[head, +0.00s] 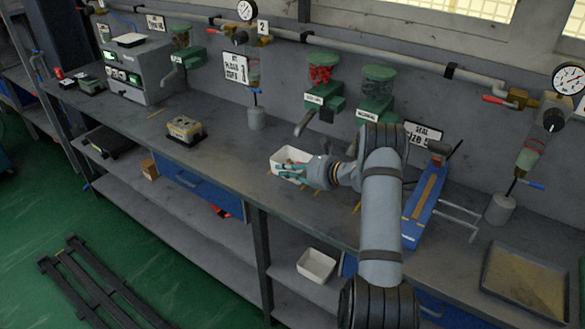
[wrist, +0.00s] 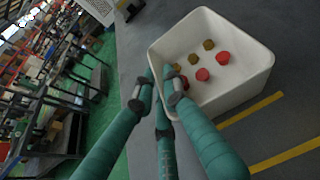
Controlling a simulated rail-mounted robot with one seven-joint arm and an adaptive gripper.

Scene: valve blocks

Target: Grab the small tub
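A small white tub (head: 284,158) stands on the bench under the two dispensers. In the wrist view the tub (wrist: 236,92) is open-topped and holds several red and brown pieces. My gripper (head: 290,173) is at the tub's near side in the head view. In the wrist view its green fingers (wrist: 160,76) come close together at the tub's left wall, one outside it and one overlapping the rim. The fingers hide part of that wall. I cannot tell whether they press on it. The tub appears to rest on the bench.
Another white tub (head: 316,265) sits on the lower shelf. A blue fixture (head: 423,205) and a shallow tray (head: 525,284) are to the right. A yellow-topped block (head: 186,130) lies left. A dispenser spout (head: 304,123) hangs behind the tub.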

